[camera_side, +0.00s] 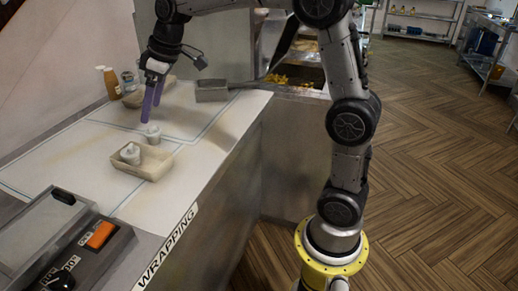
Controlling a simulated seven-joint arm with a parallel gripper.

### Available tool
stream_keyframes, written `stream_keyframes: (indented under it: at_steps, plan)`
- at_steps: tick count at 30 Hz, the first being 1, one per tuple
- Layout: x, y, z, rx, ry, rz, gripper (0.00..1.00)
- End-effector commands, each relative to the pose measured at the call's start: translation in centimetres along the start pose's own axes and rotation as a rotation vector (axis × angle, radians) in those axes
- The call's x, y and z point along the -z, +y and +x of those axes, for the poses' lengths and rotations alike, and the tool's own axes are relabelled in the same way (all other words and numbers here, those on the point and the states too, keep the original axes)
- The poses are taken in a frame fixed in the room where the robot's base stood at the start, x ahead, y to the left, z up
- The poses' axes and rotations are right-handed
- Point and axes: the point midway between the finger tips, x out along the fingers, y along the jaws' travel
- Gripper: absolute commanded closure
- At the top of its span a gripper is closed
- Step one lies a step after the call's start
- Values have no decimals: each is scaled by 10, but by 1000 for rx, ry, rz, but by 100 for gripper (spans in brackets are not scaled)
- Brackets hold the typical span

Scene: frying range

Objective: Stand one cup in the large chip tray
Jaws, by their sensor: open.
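A beige chip tray (157,172) lies on the wrapping counter, with one small whitish cup (130,154) standing inside it toward its left end. A second small whitish cup (153,134) stands on the counter just behind the tray. My gripper (150,110) points down with its purple fingers apart and empty, their tips just above this second cup. Another beige tray (134,100) lies further back, partly hidden by my gripper. I cannot tell for sure which tray is larger.
A brown sauce bottle (111,83) and a small jar (128,80) stand by the wall. A grey metal scoop-like box (211,91) with a long handle sits near the fryer. A device with an orange switch (100,235) occupies the counter's near end. The counter right of the front tray is clear.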

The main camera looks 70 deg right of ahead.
Motion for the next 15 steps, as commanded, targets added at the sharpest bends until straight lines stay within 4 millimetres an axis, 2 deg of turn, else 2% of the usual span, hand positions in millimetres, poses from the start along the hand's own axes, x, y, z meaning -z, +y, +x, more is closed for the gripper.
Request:
stream_keyframes:
  at_steps: [1,6,10,15]
  plan:
    - [-18,-16,-19,-14,8,19,14]
    - [-86,-58,-56,-58,26,109,14]
    - [-145,-86,-70,-88,45,174,14]
    - [-214,-111,-70,-117,72,250,14]
